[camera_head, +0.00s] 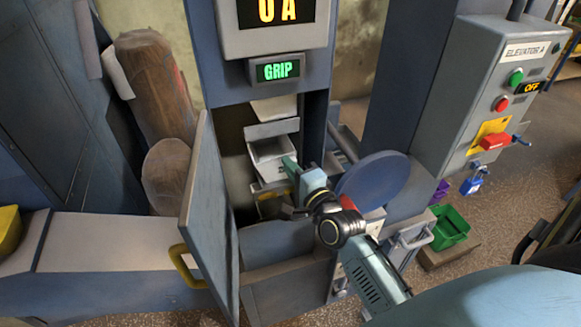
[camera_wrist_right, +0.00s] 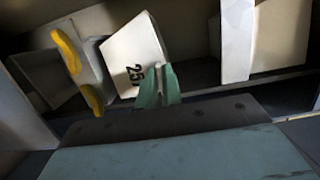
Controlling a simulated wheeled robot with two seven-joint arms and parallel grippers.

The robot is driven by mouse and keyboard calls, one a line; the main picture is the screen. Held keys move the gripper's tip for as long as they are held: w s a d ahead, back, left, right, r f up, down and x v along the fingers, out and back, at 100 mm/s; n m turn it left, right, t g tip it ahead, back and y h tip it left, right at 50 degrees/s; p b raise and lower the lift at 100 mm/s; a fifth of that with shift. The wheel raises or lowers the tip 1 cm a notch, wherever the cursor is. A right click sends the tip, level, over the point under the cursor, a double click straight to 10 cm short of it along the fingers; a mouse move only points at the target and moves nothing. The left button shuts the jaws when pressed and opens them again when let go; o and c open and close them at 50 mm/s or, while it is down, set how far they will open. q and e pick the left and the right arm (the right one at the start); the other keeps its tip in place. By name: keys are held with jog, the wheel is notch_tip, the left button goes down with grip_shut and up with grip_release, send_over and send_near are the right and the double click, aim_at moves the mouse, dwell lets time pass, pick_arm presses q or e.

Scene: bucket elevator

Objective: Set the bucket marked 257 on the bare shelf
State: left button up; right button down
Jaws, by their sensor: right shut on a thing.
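The pale bucket marked 257 (camera_wrist_right: 130,50) is in the right wrist view, tilted, its black number partly covered by my fingers. My right gripper (camera_wrist_right: 158,86) is shut on its near edge. In the head view my right arm reaches through the open hatch of the elevator casing, and the right gripper (camera_head: 290,167) is at a light grey bucket (camera_head: 268,149) there. Its number cannot be read in that view. I cannot pick out the bare shelf. My left gripper is not in view.
The grey hatch door (camera_head: 200,215) with its yellow handle (camera_head: 187,266) stands open to the left. A round blue cover (camera_head: 372,179) is close right of my wrist. A control box (camera_head: 490,95) reads OFF. A green bin (camera_head: 450,226) sits low at right. A sign (camera_head: 278,71) reads GRIP.

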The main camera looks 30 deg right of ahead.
jog(key=shift+f+b, duration=0.45)
jog(key=shift+f, duration=0.25)
jog(key=c, duration=1.5)
grip_release()
jog(key=shift+f, duration=0.1)
jog(key=shift+s, duration=0.1)
jog(key=s, duration=1.3)
jog(key=shift+a+b, duration=0.2)
jog(key=shift+b, duration=0.25)
